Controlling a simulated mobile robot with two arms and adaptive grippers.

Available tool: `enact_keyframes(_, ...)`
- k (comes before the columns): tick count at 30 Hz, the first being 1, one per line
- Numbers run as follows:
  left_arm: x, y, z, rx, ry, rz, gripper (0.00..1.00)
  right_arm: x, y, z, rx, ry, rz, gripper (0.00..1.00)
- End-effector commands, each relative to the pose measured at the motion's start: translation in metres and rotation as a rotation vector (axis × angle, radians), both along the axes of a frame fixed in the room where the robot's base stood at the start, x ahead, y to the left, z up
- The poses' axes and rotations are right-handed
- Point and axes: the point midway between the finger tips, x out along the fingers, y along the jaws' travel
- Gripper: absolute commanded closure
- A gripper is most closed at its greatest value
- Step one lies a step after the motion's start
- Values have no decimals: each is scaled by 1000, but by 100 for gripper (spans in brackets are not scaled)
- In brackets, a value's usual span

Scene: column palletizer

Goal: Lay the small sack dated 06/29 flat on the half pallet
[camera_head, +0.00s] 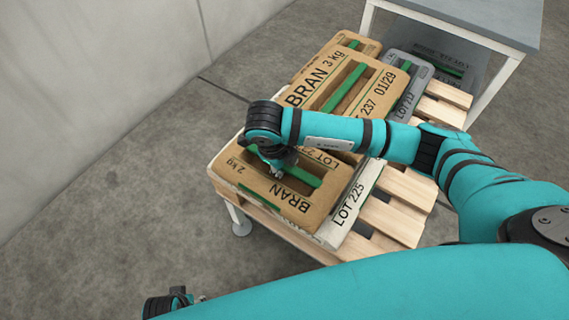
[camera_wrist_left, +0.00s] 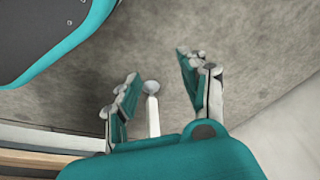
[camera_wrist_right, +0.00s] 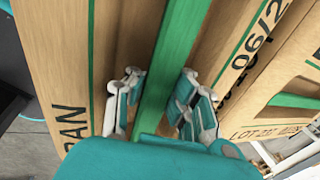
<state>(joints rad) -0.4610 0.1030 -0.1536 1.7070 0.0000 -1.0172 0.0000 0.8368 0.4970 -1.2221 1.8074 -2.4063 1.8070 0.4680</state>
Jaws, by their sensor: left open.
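The small brown BRAN 2 kg sack (camera_head: 282,198) lies at the near left end of the wooden pallet (camera_head: 402,215), beside a white LOT 225 sack. A green strip (camera_wrist_right: 170,65) runs across its top. In the right wrist view, a date starting 06/2 (camera_wrist_right: 262,38) is printed on it; the last digit is cut off. My right gripper (camera_head: 276,172) is low over this sack. In the right wrist view its fingers (camera_wrist_right: 162,88) straddle the green strip closely; whether they grip it is unclear. My left gripper (camera_wrist_left: 160,75) is open and empty above the floor.
A larger BRAN 3 kg sack (camera_head: 312,82) dated 01/29 lies behind, with another brown sack and a grey sack (camera_head: 412,68) beyond it. A white sack (camera_head: 345,212) marked LOT 225 lies beside the small one. Slats are bare on the right. A grey table (camera_head: 480,18) stands behind.

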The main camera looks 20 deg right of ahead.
Motion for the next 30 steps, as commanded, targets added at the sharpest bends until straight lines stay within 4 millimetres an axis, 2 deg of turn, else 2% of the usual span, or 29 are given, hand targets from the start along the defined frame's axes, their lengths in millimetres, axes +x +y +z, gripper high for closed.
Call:
enact_keyframes(13,1,0,9,-1,-3,1,56,2,1,2,3,-8,0,100)
enact_keyframes(21,0,0,9,-1,-4,1,56,1,0,-1,0,-2,-1,66)
enact_keyframes(30,-2,1,5,1,5,1,56,1,-1,-2,-2,-3,-2,66)
